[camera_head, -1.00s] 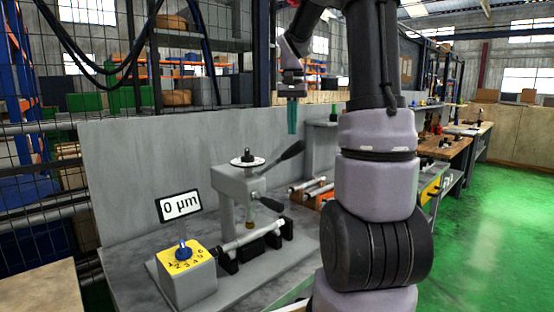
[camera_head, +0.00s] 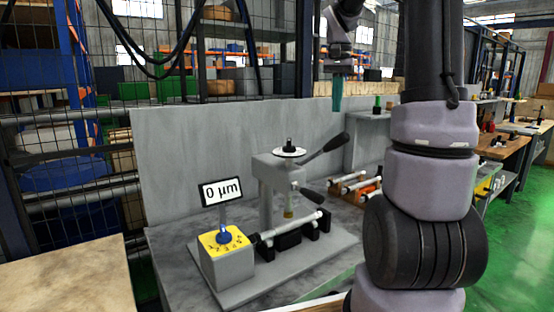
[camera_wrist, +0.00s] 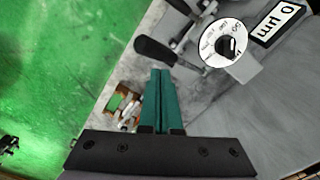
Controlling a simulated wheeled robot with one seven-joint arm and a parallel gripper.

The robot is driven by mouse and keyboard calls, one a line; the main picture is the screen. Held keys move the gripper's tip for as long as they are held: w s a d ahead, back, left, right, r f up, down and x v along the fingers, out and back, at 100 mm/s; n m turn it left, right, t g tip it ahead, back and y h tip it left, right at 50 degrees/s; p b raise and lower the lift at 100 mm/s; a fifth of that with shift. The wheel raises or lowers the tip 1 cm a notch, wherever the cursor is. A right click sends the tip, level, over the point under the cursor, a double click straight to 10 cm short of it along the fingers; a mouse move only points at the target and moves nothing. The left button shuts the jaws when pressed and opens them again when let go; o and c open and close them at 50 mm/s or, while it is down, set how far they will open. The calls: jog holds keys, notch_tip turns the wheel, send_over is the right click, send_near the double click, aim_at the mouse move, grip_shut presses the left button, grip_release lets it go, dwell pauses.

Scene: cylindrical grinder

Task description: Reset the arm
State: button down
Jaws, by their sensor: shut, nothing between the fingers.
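My gripper (camera_head: 337,94) hangs in the air in the head view, fingers pointing down, above and behind the grey bench. Its two teal fingers are shut against each other with nothing between them; they also show in the wrist view (camera_wrist: 159,100). My gripper is apart from the grey gauge stand (camera_head: 280,170), which has a white dial on top and black levers. In the wrist view the white dial (camera_wrist: 227,45) and a black lever (camera_wrist: 152,50) lie below and beyond the fingers.
A display reading 0 µm (camera_head: 221,191) stands behind a yellow-topped knob box (camera_head: 224,240). A light shaft (camera_head: 290,227) rests on black supports under the stand. An orange tray with shafts (camera_head: 360,186) lies to the right. A mesh fence is at left; green floor (camera_wrist: 60,60) is open.

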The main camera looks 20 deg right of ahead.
jog(key=s+a+n+t+y, duration=0.1)
jog(key=s+a+n+t, duration=0.1)
jog(key=s+a, duration=0.4)
jog(key=s+a+f+n+t+y, duration=0.1)
jog(key=s+a+t, duration=0.4)
jog(key=s, duration=0.8)
jog(key=shift+s+a+n, duration=0.3)
jog(key=shift+a+n, duration=0.1)
jog(key=shift+a, duration=0.75)
dwell(1.4)
